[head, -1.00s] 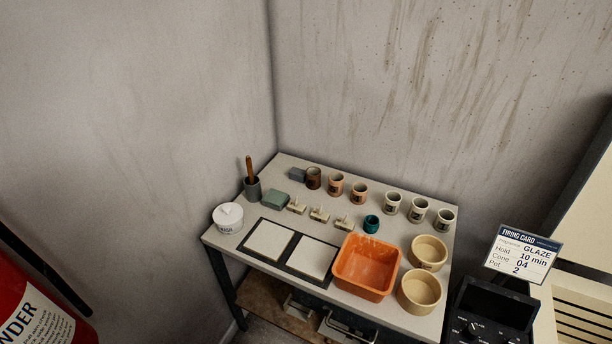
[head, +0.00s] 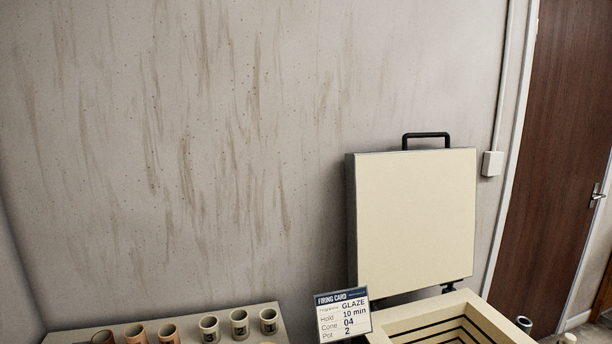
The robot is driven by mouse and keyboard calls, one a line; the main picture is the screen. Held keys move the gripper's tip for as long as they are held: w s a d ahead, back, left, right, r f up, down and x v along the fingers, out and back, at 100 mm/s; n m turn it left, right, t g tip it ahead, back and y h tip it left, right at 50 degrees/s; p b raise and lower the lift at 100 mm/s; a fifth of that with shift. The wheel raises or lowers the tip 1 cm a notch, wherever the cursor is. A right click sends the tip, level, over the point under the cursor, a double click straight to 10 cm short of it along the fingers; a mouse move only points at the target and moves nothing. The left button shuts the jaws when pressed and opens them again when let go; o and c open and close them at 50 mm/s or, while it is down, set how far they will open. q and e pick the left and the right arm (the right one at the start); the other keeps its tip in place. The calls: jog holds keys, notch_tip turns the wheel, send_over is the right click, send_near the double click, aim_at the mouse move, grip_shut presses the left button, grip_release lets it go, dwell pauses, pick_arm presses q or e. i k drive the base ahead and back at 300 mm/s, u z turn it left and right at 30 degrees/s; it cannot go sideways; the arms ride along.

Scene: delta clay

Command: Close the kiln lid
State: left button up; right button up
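The kiln lid (head: 416,222) is a thick cream square slab with a grey edge. It stands upright, open, at the back of the kiln (head: 486,322). A black handle (head: 427,136) is on the lid's top edge. The kiln's cream rim and stepped, dark-lined inside show at the bottom of the head view; its lower part is cut off. Neither of my grippers is in view.
A firing card (head: 343,316) stands at the kiln's left front. A table (head: 262,310) with several small cups is at the bottom left. A brown door (head: 556,150) is at the right.

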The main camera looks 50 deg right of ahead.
aim_at(411, 214)
jog(key=u, duration=0.1)
jog(key=k, duration=0.5)
jog(key=z, duration=2.25)
